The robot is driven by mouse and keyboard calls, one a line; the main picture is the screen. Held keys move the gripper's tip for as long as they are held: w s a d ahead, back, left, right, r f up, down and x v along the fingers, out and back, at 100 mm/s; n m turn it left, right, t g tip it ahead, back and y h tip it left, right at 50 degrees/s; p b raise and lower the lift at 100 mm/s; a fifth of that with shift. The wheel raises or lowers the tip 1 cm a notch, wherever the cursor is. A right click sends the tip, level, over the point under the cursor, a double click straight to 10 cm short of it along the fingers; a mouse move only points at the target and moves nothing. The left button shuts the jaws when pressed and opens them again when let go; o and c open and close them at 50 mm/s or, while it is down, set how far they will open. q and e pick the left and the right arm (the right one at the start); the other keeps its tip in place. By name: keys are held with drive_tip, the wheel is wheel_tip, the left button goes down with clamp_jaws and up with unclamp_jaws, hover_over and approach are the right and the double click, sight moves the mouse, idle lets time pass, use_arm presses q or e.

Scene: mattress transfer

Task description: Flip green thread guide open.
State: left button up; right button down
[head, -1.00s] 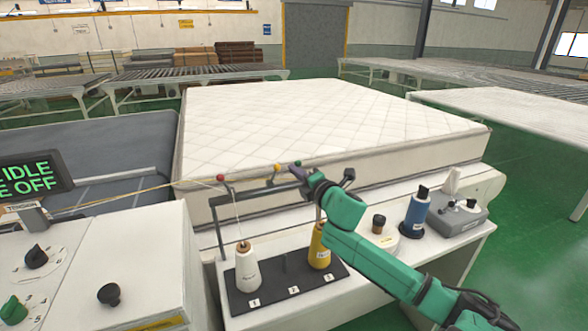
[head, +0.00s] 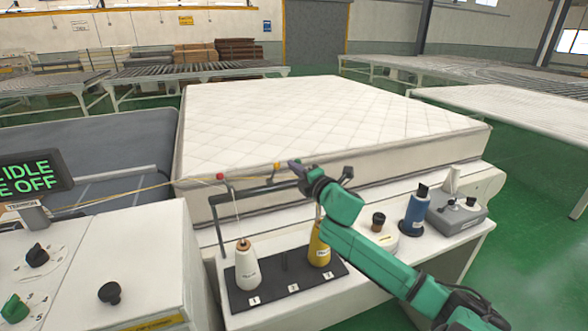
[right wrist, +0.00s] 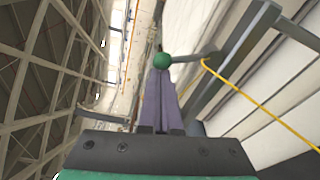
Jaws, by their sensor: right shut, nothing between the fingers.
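The green thread guide, a small green ball on a short grey arm, shows in the right wrist view (right wrist: 162,60). It is right at the tips of my right gripper (right wrist: 162,72), whose fingers are shut and empty. I cannot tell whether the tips touch the ball. In the head view my right gripper (head: 294,165) is at the right end of the thread rail (head: 250,190) and hides the green ball. My left gripper is not in view.
A red guide ball (head: 220,177) and a yellow one (head: 277,166) sit left of my gripper, with thread running past. A white cone (head: 246,268) and a yellow cone (head: 319,247) stand below. The mattress (head: 310,120) lies behind.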

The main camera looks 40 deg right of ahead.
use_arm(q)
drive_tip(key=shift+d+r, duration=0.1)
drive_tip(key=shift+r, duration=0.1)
use_arm(e)
drive_tip(key=shift+d+r+m, duration=0.2)
drive_tip(key=shift+m, duration=0.3)
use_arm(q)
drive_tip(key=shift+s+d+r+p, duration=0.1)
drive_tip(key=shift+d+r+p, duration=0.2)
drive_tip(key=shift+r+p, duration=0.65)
use_arm(e)
drive_tip(key=shift+s+d+r+m+t+h, duration=0.1)
drive_tip(key=shift+s+d+r+m+t, duration=0.15)
drive_tip(key=shift+d+m, duration=0.85)
drive_tip(key=shift+s+d+r+m+t+h, duration=0.1)
drive_tip(key=shift+s+d+m+t, duration=0.15)
drive_tip(key=shift+m, duration=1.6)
drive_tip(key=shift+s+d+r+m+t+h, duration=0.1)
drive_tip(key=shift+s+d+r+m+t, duration=0.15)
drive_tip(key=shift+d+m, duration=0.85)
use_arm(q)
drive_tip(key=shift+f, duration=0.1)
use_arm(e)
drive_tip(key=shift+a+m, duration=0.35)
drive_tip(key=shift+m, duration=0.1)
drive_tip(key=shift+s+f, duration=0.1)
drive_tip(key=shift+f, duration=0.05)
